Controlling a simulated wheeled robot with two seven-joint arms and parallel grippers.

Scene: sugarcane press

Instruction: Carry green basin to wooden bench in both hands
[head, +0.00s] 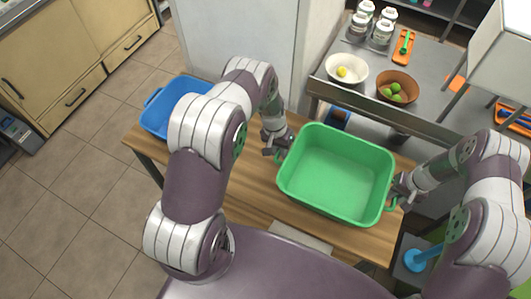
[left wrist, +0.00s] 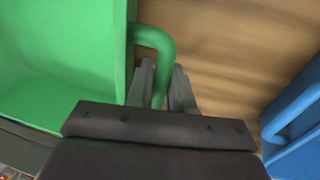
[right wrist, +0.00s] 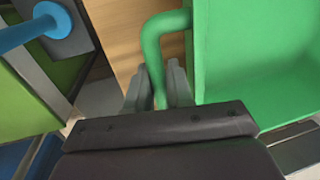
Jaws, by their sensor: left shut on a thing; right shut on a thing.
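The green basin (head: 335,172) is empty and sits over the wooden bench (head: 255,199) in the head view. Whether it rests on the wood or hangs just above it, I cannot tell. My left gripper (head: 279,152) is shut on the basin's left handle, which also shows in the left wrist view (left wrist: 152,42). My right gripper (head: 397,199) is shut on the right handle, which shows in the right wrist view (right wrist: 160,38). The basin looks roughly level.
A blue basin (head: 160,112) stands at the bench's left end. Behind is a metal counter (head: 345,95) with a white bowl (head: 346,70), a brown bowl (head: 397,88) and several jars. A blue round-ended object (head: 418,260) is at the lower right. Tiled floor lies open at left.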

